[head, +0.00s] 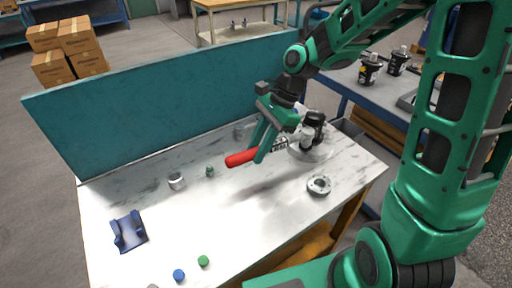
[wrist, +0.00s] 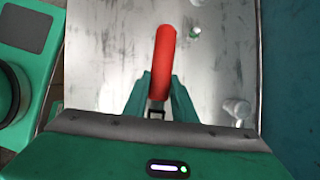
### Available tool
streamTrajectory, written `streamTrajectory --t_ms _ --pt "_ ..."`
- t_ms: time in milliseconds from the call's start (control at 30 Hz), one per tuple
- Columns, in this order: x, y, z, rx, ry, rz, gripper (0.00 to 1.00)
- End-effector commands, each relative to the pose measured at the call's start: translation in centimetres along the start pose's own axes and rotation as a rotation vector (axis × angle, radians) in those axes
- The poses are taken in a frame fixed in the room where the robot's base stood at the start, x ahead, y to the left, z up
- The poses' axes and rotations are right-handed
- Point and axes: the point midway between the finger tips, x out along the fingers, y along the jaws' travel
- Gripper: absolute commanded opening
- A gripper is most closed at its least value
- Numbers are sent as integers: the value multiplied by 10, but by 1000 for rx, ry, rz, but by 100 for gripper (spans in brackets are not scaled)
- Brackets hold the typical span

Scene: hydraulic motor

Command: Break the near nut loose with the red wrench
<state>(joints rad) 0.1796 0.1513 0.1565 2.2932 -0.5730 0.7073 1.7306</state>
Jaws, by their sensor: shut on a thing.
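The red wrench (head: 241,158) is in my gripper (head: 261,152), held above the workbench with its red handle pointing left in the head view. In the wrist view the red handle (wrist: 163,60) points up, away from between the two green fingers (wrist: 158,100). The wrench's head is on the far side of the fingers near the hydraulic motor (head: 307,135). The motor stands at the right rear of the bench on a light round base. No nut can be made out, and I cannot tell whether the wrench touches one.
On the workbench (head: 235,220) lie a round metal flange (head: 319,185), a blue cradle (head: 129,231), a metal ring (head: 177,181), a small green part (head: 210,171), a blue cap (head: 179,275) and a green cap (head: 203,261). A teal panel (head: 160,95) closes off the back. The bench's middle front is clear.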

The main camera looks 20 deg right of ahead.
Motion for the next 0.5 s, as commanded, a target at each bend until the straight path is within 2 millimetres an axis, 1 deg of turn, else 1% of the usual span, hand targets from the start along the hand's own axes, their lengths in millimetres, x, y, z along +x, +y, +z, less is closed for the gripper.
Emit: streamTrajectory --t_ms 33,500 --pt "3 4 -2 9 2 12 0" --pt "3 16 -4 -51 2 42 0"
